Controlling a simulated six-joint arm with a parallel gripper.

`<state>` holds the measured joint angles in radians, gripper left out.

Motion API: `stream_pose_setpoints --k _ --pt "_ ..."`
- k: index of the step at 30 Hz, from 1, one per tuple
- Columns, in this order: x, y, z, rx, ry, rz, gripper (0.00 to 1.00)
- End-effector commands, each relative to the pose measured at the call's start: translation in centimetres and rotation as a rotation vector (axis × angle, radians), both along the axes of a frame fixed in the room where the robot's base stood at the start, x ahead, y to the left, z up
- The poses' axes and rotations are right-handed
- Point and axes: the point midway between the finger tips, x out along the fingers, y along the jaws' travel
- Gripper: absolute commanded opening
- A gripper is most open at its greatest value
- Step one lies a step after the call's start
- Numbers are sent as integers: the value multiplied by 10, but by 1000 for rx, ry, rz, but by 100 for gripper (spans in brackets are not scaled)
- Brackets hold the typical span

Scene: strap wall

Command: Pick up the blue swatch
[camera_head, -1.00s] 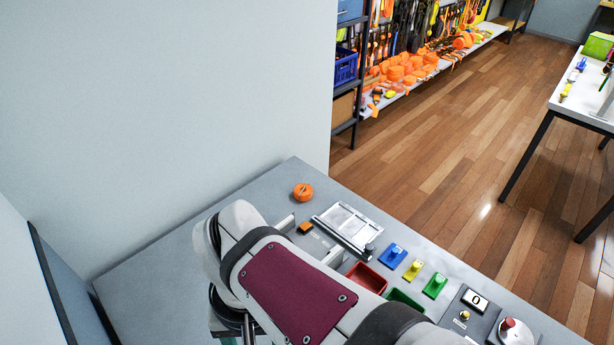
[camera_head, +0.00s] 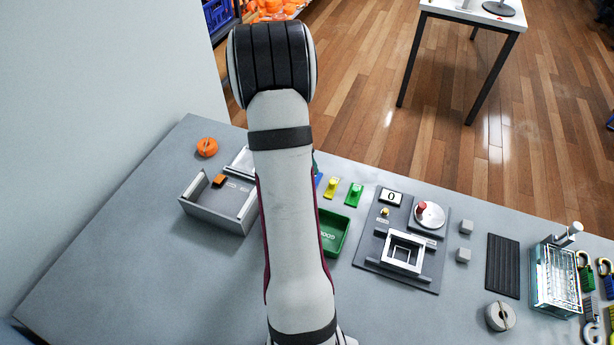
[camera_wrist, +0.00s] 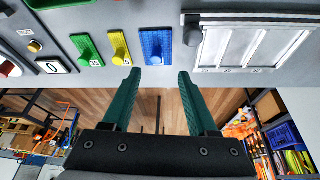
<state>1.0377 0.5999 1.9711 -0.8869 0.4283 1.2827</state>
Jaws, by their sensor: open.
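The blue swatch (camera_wrist: 157,47) is a flat blue plate with a round knob. It lies on the grey bench at the top middle of the wrist view. In the head view only a sliver of it (camera_head: 318,179) shows beside my arm. My gripper (camera_wrist: 154,80) has two teal fingers spread apart with nothing between them. In the wrist view their tips point toward the blue swatch but appear apart from it. The gripper itself is hidden behind my arm in the head view.
A yellow swatch (camera_wrist: 120,47) and a green swatch (camera_wrist: 87,50) lie beside the blue one. A silver panelled tray (camera_wrist: 250,45) is on its other side. A green bin (camera_head: 335,232), a device with a 0 display (camera_head: 391,197) and an orange object (camera_head: 207,147) share the bench.

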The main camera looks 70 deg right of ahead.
Motion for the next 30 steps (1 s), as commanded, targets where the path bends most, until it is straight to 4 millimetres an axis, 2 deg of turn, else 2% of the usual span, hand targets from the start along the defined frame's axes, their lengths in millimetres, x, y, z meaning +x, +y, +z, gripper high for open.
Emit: stream_pose_setpoints --k 9,17,27,30 --pt "-10 -14 -51 3 0 0 59" --pt "-10 -16 -55 1 -1 0 59" --pt "-10 -16 -55 1 -1 0 0" --pt "-10 -16 -55 1 -1 -1 0"
